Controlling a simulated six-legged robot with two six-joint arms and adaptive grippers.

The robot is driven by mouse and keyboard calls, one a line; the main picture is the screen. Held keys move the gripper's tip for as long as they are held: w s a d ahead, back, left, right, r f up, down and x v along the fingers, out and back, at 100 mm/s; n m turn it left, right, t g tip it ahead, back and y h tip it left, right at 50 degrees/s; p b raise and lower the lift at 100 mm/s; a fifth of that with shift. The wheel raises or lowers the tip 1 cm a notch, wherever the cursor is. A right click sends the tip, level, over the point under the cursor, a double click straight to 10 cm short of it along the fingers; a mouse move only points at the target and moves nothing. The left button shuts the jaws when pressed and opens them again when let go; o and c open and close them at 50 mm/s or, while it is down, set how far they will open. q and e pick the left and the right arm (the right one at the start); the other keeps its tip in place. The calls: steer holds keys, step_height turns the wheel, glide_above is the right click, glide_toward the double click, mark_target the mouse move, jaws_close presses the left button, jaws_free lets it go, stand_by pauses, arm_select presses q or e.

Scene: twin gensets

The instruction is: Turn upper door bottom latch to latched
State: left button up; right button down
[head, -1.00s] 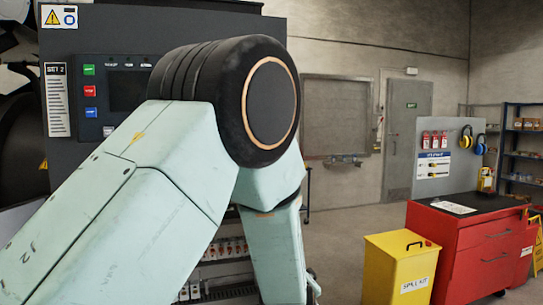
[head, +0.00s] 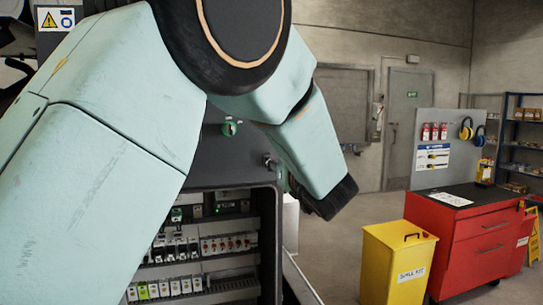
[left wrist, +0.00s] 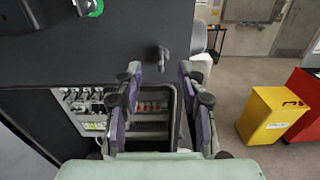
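The dark upper door (head: 215,155) of the genset cabinet is partly hidden behind my left arm. A small dark latch handle (head: 268,162) sits near its lower right corner, above the open breaker bay. It also shows in the left wrist view (left wrist: 164,57), beyond the fingertips and between them in the picture; its short lever points roughly downward. My left gripper (left wrist: 160,70) is open and empty, its fingers apart and facing the cabinet, with no visible contact. In the head view its fingers are hidden or unclear behind the arm. My right gripper is not in view.
Below is an open bay with rows of breakers (head: 190,247). A yellow bin (head: 398,262) and a red tool cabinet (head: 485,235) stand at the right. The floor between genset and bin is clear.

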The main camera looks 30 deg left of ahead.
mark_target(271, 155)
arm_select(q)
steer(key=p+x, duration=0.2)
steer(key=x, duration=0.6)
steer(key=shift+p, duration=0.4)
steer(key=shift+d+r, duration=0.1)
steer(key=shift+d, duration=0.05)
steer(key=shift+s, duration=0.1)
steer(key=c, duration=0.6)
jaws_close()
